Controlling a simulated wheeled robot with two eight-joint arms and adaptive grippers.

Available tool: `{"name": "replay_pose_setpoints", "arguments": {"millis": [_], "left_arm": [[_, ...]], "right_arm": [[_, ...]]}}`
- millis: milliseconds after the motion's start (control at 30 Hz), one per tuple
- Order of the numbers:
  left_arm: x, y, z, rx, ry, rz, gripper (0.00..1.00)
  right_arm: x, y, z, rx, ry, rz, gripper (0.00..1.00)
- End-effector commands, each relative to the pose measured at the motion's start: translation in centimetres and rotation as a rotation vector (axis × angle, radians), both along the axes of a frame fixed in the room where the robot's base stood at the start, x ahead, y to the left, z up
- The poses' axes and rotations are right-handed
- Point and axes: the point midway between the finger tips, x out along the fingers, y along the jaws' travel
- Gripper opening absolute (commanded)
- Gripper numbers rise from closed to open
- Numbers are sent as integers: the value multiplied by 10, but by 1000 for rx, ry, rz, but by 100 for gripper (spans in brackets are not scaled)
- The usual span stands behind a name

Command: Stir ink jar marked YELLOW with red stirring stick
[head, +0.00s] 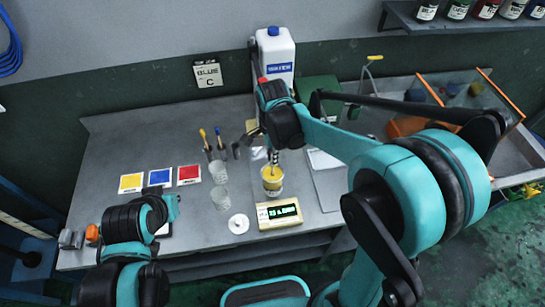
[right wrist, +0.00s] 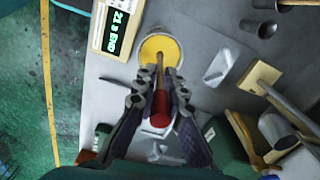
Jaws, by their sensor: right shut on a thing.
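A jar of yellow ink (head: 272,185) stands on the grey bench behind a small box with a green digital display (head: 279,212). In the right wrist view the open jar (right wrist: 148,44) shows yellow ink inside. My right gripper (head: 272,157) points down above the jar. It is shut on the red stirring stick (right wrist: 160,104), whose red handle lies between the fingers (right wrist: 159,92). The stick's pale shaft reaches over the jar opening, its lower end at the yellow ink; depth is unclear. My left gripper (head: 72,238) is over the bench's left front, its jaw opening unclear.
Clear glasses (head: 219,172) and a white round piece (head: 238,223) stand left of the jar. Yellow, blue and red cards (head: 131,182) lie farther left. A white jug (head: 275,55) stands behind. A sink (head: 515,140) is at right.

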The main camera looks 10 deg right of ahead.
Motion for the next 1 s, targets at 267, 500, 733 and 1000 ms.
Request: {"name": "replay_pose_setpoints", "arguments": {"millis": [267,500,733,1000], "left_arm": [[0,0,20,0,0,0,0],[0,0,35,0,0,0,0],[0,0,47,0,0,0,0],[0,0,45,0,0,0,0]], "right_arm": [[0,0,27,0,0,0,0],[0,0,47,0,0,0,0],[0,0,62,0,0,0,0],[0,0,62,0,0,0,0]]}}
